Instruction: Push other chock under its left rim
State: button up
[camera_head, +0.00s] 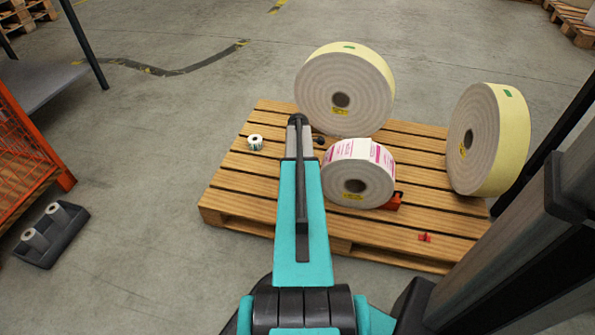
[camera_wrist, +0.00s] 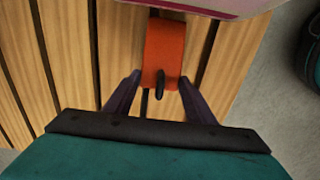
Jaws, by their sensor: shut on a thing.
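The task's roll is a white label roll with pink print (camera_head: 358,180), standing on its edge on the pallet. One orange chock (camera_head: 393,201) sits at its right rim. The other orange chock (camera_wrist: 165,48) shows in the wrist view, flat on the boards, with a dark knob at its near end. Its far end meets or lies just under the pink and white rim (camera_wrist: 215,6); I cannot tell whether they touch. My gripper (camera_wrist: 160,82) is shut on this chock's near end, one finger on each side. In the head view my arm hides the gripper and this chock.
Two large cream rolls stand on the pallet (camera_head: 250,219), one behind (camera_head: 345,90) and one at the right (camera_head: 488,140). A small red piece (camera_head: 425,238) lies at the right front.

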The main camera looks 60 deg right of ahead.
jog(key=shift+s+f+b, duration=0.1)
jog(key=shift+f+b, duration=0.35)
jog(key=shift+f, duration=0.35)
jog(key=shift+s+d+r, duration=0.1)
jog(key=shift+s+r, duration=0.1)
jog(key=shift+s+d+f+p, duration=0.1)
jog(key=shift+s+d+p, duration=0.1)
jog(key=shift+s+p, duration=0.35)
jog(key=shift+s+d+p, duration=0.2)
jog(key=shift+s+p, duration=0.05)
jog(key=shift+s, duration=0.6)
jog(key=o, duration=1.1)
jog(key=shift+o, duration=0.2)
notch_tip(320, 180, up, 14)
jog(key=p, duration=0.4)
jog(key=shift+s+f, duration=0.1)
